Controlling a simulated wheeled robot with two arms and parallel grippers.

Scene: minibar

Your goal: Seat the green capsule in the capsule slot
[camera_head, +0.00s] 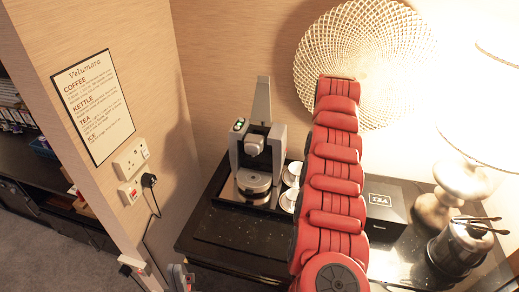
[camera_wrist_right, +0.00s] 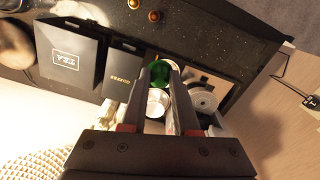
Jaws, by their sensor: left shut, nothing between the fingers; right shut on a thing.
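The green capsule (camera_wrist_right: 160,72) shows in the right wrist view between the fingertips of my right gripper (camera_wrist_right: 161,80), which is shut on it. It is held above the counter, over the white cups (camera_wrist_right: 157,102). In the head view the red right arm hides this gripper and the capsule. The coffee machine (camera_head: 256,150) stands at the back of the counter with its lever (camera_head: 261,100) raised. Its capsule slot cannot be made out clearly. My left gripper (camera_head: 180,277) is low at the bottom edge of the head view, shut and empty, away from the machine.
A black TEA box (camera_wrist_right: 68,58) and a COFFEE box (camera_wrist_right: 122,70) stand beside the cups. Small brown items (camera_wrist_right: 155,16) lie on the counter. An ice bucket (camera_head: 460,247) with tongs and a lamp (camera_head: 440,207) stand at the right. The counter's left front (camera_head: 225,243) is clear.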

